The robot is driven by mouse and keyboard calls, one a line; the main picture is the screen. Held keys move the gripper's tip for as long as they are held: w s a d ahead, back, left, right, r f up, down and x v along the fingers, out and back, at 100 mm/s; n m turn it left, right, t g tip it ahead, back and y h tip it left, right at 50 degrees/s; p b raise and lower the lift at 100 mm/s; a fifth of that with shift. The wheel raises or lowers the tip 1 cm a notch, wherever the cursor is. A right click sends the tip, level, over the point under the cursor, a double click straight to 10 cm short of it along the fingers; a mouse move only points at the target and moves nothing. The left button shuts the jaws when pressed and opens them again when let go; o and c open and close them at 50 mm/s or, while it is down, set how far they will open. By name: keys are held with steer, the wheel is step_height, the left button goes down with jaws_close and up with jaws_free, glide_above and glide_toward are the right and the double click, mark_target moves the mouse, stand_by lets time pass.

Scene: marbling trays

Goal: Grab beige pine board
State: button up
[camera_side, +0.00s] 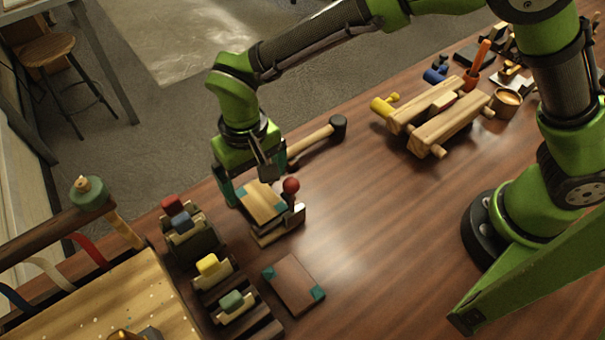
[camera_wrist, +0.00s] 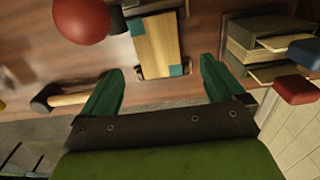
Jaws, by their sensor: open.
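The beige pine board (camera_side: 262,204), pale wood with teal corners, is beside the red-knobbed lever device (camera_side: 291,187). The board also shows in the wrist view (camera_wrist: 156,42), ahead of the fingers and roughly centred between them. My gripper (camera_side: 257,187) points down above the board's far end, its teal fingers apart and empty. In the wrist view, my gripper (camera_wrist: 162,66) is open, one finger on each side of the board's line. I cannot tell how far above the board the fingertips are. A darker brown board (camera_side: 292,284) with teal corners lies nearer the front.
A black-headed mallet (camera_side: 338,126) lies behind the gripper. Holders with red, blue, yellow (camera_side: 208,265) and green blocks stand to the left. A wooden clamp (camera_side: 440,118) and a cup (camera_side: 505,101) are at the back right. The table's middle right is clear.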

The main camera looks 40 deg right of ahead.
mark_target(260, 198)
steer(key=shift+d+f, duration=0.15)
steer(key=shift+f, duration=2.65)
steer(key=shift+c, duration=0.4)
steer(key=c, duration=1.2)
steer(key=shift+o, duration=0.2)
steer(key=shift+r, duration=0.15)
